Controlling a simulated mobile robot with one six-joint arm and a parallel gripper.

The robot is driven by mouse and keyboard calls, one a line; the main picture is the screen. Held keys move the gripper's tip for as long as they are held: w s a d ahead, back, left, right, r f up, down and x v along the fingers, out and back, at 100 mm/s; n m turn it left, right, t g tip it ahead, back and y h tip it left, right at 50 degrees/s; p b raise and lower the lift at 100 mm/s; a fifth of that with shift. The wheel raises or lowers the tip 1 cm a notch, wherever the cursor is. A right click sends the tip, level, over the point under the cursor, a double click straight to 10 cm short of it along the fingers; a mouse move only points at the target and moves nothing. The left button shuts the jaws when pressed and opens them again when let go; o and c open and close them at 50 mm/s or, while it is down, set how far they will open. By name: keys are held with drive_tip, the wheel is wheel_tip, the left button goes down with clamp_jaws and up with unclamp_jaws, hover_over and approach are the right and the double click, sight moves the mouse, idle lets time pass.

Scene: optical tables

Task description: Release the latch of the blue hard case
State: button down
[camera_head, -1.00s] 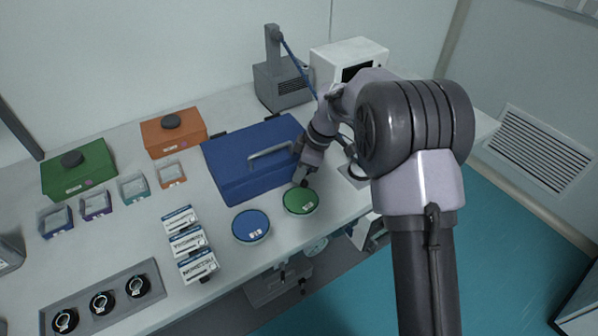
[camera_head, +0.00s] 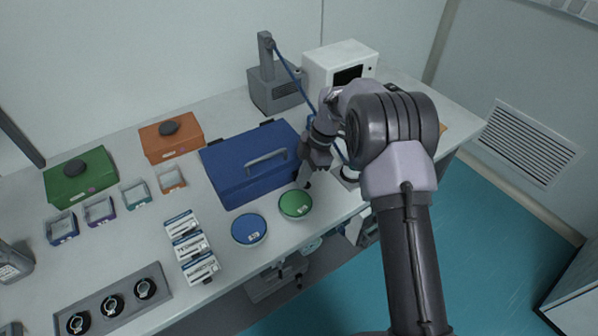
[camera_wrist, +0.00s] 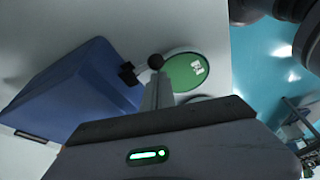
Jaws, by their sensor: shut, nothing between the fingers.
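The blue hard case (camera_head: 225,160) lies closed on the table, with a grey handle (camera_head: 265,161) on its lid. My gripper (camera_head: 307,184) points down just off the right end of its front side, above the table behind the green round dish. In the wrist view the case (camera_wrist: 70,90) fills the left, and a small black piece (camera_wrist: 128,73), apparently the latch, sticks out from its edge. My shut, empty gripper (camera_wrist: 156,63) is right beside that piece; I cannot tell if they touch. The latch cannot be made out in the head view.
The green round dish (camera_head: 295,204) is close to my fingertips and also shows in the wrist view (camera_wrist: 190,72). A blue round dish (camera_head: 248,229) stands to its left. Labelled boxes (camera_head: 190,246) lie in front. A grey device (camera_head: 275,90) and white box (camera_head: 335,65) stand behind.

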drive_tip(key=shift+w+d, duration=0.1)
drive_tip(key=shift+d, duration=0.15)
drive_tip(key=shift+s+d, duration=0.25)
drive_tip(key=shift+d, duration=0.5)
drive_tip(key=shift+r, duration=0.1)
